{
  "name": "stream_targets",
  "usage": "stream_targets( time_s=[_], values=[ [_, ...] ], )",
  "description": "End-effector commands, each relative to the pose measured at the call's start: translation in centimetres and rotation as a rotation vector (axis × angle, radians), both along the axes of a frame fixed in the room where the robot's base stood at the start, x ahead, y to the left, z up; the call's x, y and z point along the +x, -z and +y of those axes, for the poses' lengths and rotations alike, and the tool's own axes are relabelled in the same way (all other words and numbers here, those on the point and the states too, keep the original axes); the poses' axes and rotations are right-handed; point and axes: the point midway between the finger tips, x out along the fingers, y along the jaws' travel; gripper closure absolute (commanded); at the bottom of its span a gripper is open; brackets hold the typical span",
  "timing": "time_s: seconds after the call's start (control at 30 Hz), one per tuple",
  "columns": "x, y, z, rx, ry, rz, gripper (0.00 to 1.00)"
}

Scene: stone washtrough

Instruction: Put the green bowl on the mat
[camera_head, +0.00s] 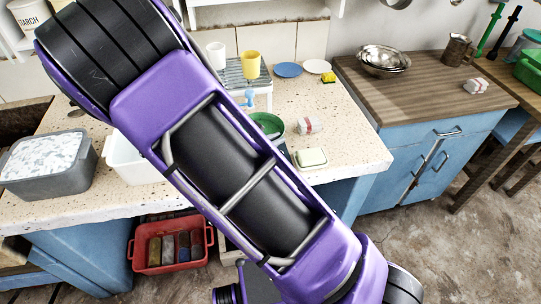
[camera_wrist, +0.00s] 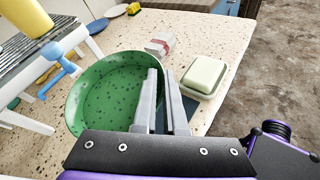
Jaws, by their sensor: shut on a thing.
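The green bowl (camera_wrist: 105,95), dark-speckled inside, fills the left middle of the wrist view; its inside faces the camera. My gripper (camera_wrist: 160,75) is shut on the bowl's right rim, one finger inside and one outside. I cannot tell if the bowl touches the counter. In the head view the bowl (camera_head: 268,122) shows only in part beside my arm, which hides the gripper. A dark blue-grey flat patch (camera_wrist: 190,111), perhaps the mat, lies right of the fingers and is mostly hidden by them.
A pale green soap dish (camera_wrist: 204,76) stands close to the right of the fingers. A red-and-white packet (camera_wrist: 160,45) lies behind the bowl. A rack (camera_wrist: 25,62) with a yellow cup (camera_head: 250,65) stands at left. Speckled counter (camera_head: 350,140) is clear at front right.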

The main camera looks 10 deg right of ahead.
Motion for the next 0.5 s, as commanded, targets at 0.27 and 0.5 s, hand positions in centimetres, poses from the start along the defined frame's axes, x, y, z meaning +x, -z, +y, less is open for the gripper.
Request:
stream_targets(
  time_s=[0.27, 0.5],
  values=[
    [0.0, 3.6, 0.0, -0.003, -0.002, 0.002, 1.0],
    [0.0, 6.8, 0.0, -0.003, -0.002, 0.001, 1.0]
  ],
)
